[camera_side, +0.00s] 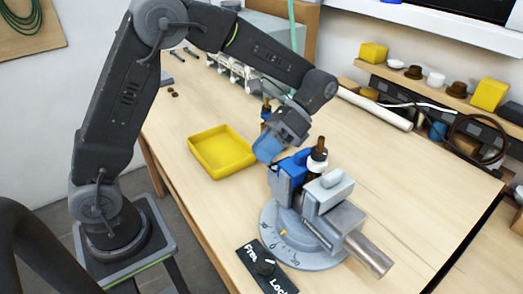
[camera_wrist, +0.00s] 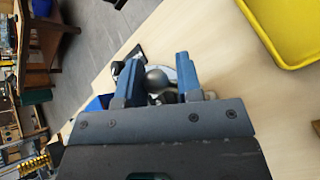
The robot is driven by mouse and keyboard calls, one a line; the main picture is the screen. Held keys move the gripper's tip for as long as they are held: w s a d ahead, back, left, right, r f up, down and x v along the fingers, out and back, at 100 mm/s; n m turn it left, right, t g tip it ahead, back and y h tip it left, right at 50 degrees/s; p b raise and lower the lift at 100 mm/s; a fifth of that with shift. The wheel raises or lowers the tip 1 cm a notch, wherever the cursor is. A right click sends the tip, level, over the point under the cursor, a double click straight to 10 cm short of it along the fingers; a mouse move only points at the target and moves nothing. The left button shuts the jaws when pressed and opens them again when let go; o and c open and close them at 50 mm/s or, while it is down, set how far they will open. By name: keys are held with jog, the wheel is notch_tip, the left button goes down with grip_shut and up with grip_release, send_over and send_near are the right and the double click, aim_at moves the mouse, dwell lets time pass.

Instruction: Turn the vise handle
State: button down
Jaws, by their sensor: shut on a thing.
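The vise (camera_side: 315,205) stands on a round grey base with a dial, with a blue jaw and a grey jaw. A dark brown and white lamp part (camera_side: 318,158) stands upright at its jaws. My gripper (camera_side: 268,150) has blue fingers and is at the left of the blue jaw, tilted downward. In the wrist view my gripper (camera_wrist: 158,65) has a rounded grey knob, seemingly the end of the vise handle (camera_wrist: 157,79), between its fingers. In the side view the handle is hidden by the gripper and vise.
A yellow tray (camera_side: 221,153) lies left of the vise. A black Free/Lock plate (camera_side: 266,267) with a knob is at the vise base. Shelves with small parts line the back right. The table's right side is mostly clear.

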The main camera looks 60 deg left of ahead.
jog(key=shift+w+d, duration=0.1)
jog(key=shift+d, duration=0.05)
dwell(0.4)
jog(key=c, duration=0.8)
grip_release()
jog(key=shift+s+f+t, duration=0.15)
jog(key=shift+s+t, duration=0.5)
jog(key=shift+t, duration=0.45)
jog(key=s+f+t, duration=0.1)
jog(key=t, duration=0.1)
jog(key=s+f+t, duration=0.1)
jog(key=t, duration=0.2)
jog(key=f+t, duration=0.1)
jog(key=t, duration=0.2)
jog(key=shift+s+f, duration=0.2)
jog(key=shift+s, duration=0.2)
jog(key=shift+t, duration=0.3)
notch_tip(320, 180, up, 14)
jog(key=shift+f, duration=0.15)
jog(key=shift+c, duration=0.3)
